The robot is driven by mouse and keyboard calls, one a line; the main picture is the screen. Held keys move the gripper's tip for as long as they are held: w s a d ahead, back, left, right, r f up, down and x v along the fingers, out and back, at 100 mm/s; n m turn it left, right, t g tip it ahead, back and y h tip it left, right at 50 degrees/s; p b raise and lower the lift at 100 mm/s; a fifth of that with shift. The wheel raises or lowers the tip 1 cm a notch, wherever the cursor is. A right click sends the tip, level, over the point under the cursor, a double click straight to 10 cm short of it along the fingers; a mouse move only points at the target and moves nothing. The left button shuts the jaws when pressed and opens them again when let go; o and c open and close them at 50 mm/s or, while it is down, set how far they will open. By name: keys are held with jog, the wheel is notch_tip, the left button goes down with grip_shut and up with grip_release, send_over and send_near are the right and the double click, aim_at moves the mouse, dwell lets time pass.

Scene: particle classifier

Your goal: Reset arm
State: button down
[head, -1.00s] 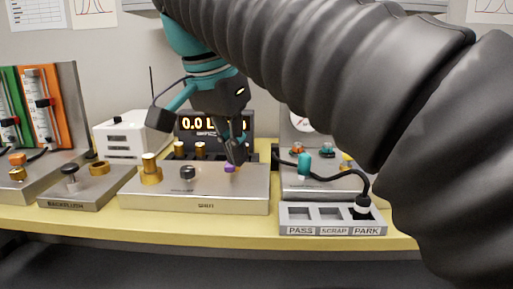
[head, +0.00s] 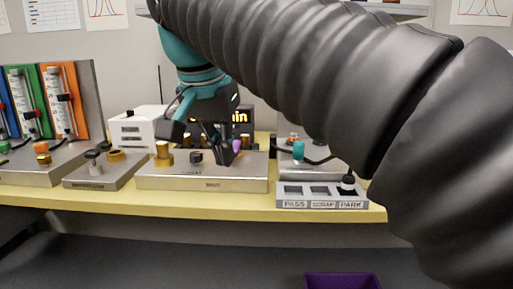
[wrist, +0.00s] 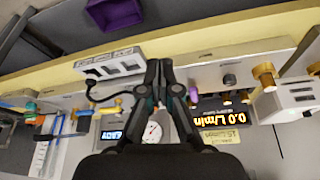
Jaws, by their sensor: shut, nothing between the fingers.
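My gripper (head: 226,157) is shut and empty, in front of the digital flow display (head: 240,117) and over the metal panel (head: 215,184) with brass and black knobs. In the wrist view its fingers (wrist: 158,70) meet at the tips, with the gauge (wrist: 152,132) and the L/min display (wrist: 222,118) beyond them. A purple knob (head: 237,146) shows just right of the fingers in the head view. I cannot tell whether the fingers touch anything there. My arm hides much of the right side.
A PASS, SCRAP, PARK tray (head: 322,203) sits at the bench's front edge, with a black-topped plug (head: 348,182) in PARK. Flowmeters (head: 65,100) stand at the left. A purple bin (head: 342,281) is on the floor below. The bench front strip (head: 130,198) is clear.

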jog(key=s+d+f+n+y, duration=0.15)
jog(key=f+n, duration=0.25)
jog(key=f, duration=0.4)
jog(key=d+f+n+y, duration=0.1)
jog(key=d+f+n, duration=0.2)
jog(key=f, duration=0.5)
jog(key=s+d+f+m, duration=0.1)
jog(key=s+d+f, duration=0.4)
jog(key=d, duration=0.3)
jog(key=s+d+f+m+t+h, duration=0.1)
jog(key=s+d+f+m, duration=0.1)
jog(key=s+d+f, duration=0.3)
jog(key=d+f, duration=0.1)
jog(key=d, duration=0.2)
jog(key=shift+d+f+m+t, duration=0.15)
jog(key=shift+d+m+t, duration=0.15)
jog(key=shift+s, duration=0.1)
dwell(0.9)
